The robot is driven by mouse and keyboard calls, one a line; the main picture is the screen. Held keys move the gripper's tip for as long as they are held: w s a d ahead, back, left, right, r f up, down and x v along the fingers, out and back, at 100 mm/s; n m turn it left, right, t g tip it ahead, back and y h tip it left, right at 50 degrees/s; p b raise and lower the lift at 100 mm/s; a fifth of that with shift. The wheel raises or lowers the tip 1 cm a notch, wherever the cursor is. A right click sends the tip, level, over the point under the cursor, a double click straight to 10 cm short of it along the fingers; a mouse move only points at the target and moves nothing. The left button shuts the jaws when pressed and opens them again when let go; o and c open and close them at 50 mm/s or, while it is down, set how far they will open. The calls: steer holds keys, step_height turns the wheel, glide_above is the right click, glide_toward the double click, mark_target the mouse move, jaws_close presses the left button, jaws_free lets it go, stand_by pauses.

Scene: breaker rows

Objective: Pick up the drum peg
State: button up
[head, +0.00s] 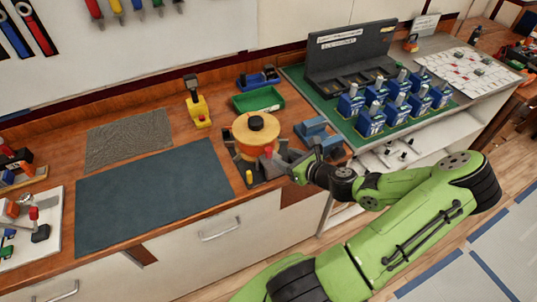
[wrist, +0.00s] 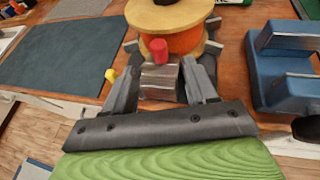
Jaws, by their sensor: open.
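The drum (head: 254,140) is an orange spool with pale wooden flanges and a black knob on top. It stands on the workbench, and its lower side shows at the top of the wrist view (wrist: 175,41). A red peg (wrist: 158,50) sticks up at the drum's near side, above a shiny metal block (wrist: 160,82). The peg also shows small in the head view (head: 268,151). My gripper (wrist: 168,66) is open, with one finger on each side of the block and peg. I cannot tell whether the fingers touch anything. In the head view my gripper (head: 279,165) is at the drum's near right.
A yellow peg (wrist: 110,75) stands just left of my gripper. A blue block-shaped fixture (wrist: 283,70) is close on the right. A green tray (head: 258,99) and a yellow stand (head: 198,110) are behind. The dark mat (head: 150,197) on the left is clear.

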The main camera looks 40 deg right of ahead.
mark_target(271, 151)
steer(key=x, duration=0.6)
steer(key=shift+w, duration=0.35)
steer(key=shift+s+a, duration=0.1)
steer(key=shift+s, duration=0.05)
steer(key=shift+c, duration=0.2)
jaws_close()
